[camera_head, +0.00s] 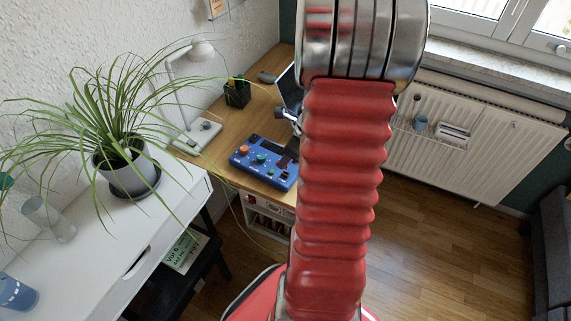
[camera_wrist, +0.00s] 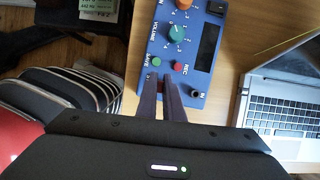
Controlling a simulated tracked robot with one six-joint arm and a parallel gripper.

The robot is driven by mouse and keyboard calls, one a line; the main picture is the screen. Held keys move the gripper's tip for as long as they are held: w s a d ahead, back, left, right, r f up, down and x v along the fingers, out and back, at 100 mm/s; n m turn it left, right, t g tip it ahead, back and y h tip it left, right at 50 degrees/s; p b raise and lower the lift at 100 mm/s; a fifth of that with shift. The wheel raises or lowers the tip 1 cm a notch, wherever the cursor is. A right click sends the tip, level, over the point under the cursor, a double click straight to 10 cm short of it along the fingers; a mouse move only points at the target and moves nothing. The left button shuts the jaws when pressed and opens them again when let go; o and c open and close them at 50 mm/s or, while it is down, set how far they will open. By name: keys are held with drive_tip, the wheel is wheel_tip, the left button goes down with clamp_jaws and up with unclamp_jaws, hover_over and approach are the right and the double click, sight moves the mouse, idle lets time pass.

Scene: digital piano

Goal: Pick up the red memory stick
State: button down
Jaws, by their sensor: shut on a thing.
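My gripper (camera_wrist: 160,80) shows in the wrist view, with its two dark fingers reaching over the near edge of a blue control box (camera_wrist: 197,84). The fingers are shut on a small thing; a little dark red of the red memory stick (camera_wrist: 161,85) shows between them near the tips. Most of the stick is hidden by the fingers, and I cannot tell whether it touches the box. In the head view the blue box (camera_head: 250,168) lies on the wooden desk, and my red arm hides much of the area to its right.
An open laptop (camera_wrist: 290,100) stands right of the box on the wooden desk (camera_head: 215,125). A desk lamp (camera_head: 197,133) and a black pen holder (camera_head: 237,93) stand behind. A potted plant (camera_head: 128,168) is on the white table at left. Floor is free at right.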

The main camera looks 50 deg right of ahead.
wheel_tip(320, 180, up, 8)
drive_tip(key=shift+f, duration=0.2)
idle(0.9)
